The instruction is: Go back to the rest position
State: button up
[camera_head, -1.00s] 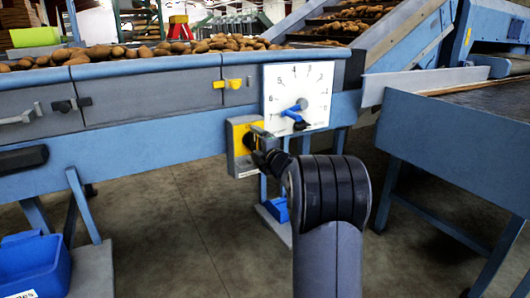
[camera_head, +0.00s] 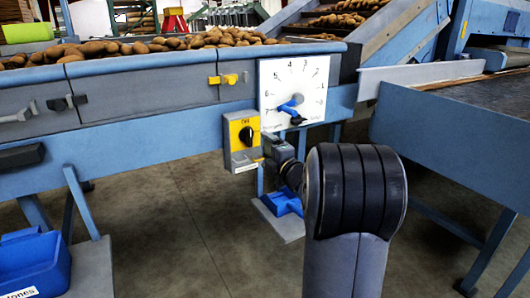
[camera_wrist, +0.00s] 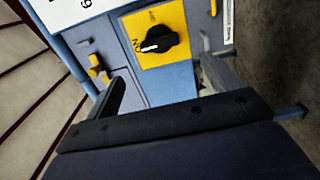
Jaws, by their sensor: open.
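My gripper (camera_head: 268,150) stands open just right of the yellow switch box, apart from its black knob; the arm partly hides it in the head view. In the wrist view, the two fingers of my gripper (camera_wrist: 160,78) are spread with nothing between them. The black rotary knob (camera_head: 246,135) sits on the yellow plate (camera_head: 236,126). In the wrist view, the knob (camera_wrist: 158,40) lies beyond the fingertips, its white mark towards the ON label.
A white dial (camera_head: 295,90) with a blue pointer (camera_head: 291,106) is above the switch. Potatoes (camera_head: 150,45) lie on the conveyor (camera_head: 130,64). A blue-sided table (camera_head: 440,135) stands right, a blue bin (camera_head: 33,265) lower left. Open floor (camera_head: 180,230) lies below the conveyor.

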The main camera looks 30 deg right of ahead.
aim_at(250, 138)
jog(key=shift+w, duration=0.1)
jog(key=w+b, duration=0.1)
jog(key=w, duration=0.8)
jog(key=shift+w+a+b, duration=0.15)
jog(key=shift+w+b, duration=0.15)
jog(key=shift+w, duration=0.55)
jog(key=shift+s, duration=0.1)
